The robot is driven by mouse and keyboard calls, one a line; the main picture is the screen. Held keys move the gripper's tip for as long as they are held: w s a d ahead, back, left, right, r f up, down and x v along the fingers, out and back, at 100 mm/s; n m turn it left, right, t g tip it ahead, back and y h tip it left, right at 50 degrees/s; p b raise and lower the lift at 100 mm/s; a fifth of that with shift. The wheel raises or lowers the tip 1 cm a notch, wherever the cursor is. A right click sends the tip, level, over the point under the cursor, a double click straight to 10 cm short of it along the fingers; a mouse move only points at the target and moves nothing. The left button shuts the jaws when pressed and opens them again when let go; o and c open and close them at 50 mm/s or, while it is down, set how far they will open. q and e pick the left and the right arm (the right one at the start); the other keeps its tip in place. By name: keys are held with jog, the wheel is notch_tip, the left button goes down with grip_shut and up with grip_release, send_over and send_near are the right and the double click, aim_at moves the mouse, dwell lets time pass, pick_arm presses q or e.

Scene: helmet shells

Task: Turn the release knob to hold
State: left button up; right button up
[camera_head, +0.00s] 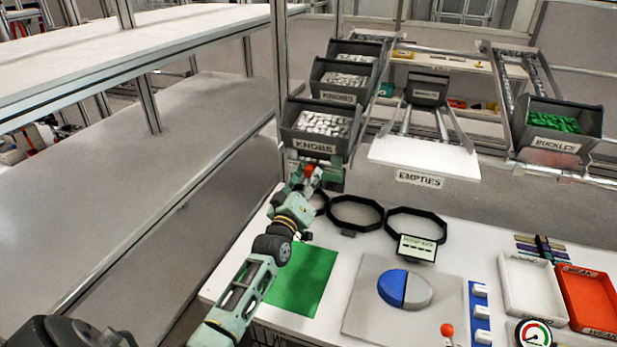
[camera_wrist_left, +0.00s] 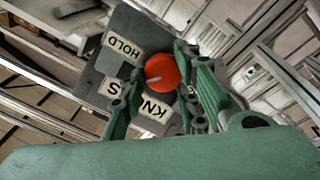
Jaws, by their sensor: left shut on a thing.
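The red release knob (camera_wrist_left: 161,72) is on a grey plate (camera_wrist_left: 118,50) with labels in the left wrist view. One label reads HOLD (camera_wrist_left: 122,48); others are partly hidden by my fingers. A pale pointer line shows on the knob's face, but I cannot tell for sure which label it points to. In the head view the knob (camera_head: 309,171) is a small red spot below the KNOBS bin (camera_head: 318,128). My left gripper (camera_wrist_left: 163,85) is shut on the knob, with a finger on each side. My right gripper is not in view.
The white EMPTIES tray (camera_head: 424,158) is right of the knob. Black rings (camera_head: 355,213), a green mat (camera_head: 303,280) and a blue and grey shell (camera_head: 405,289) are on the white table. A red-topped lever (camera_head: 447,330) stands near its front.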

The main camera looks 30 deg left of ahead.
pick_arm(q)
jog(key=shift+d+r+m, duration=0.1)
jog(key=shift+d+m, duration=0.05)
jog(key=shift+m, duration=0.45)
jog(key=o, duration=1.1)
jog(key=shift+d, duration=0.2)
jog(key=shift+a, duration=0.15)
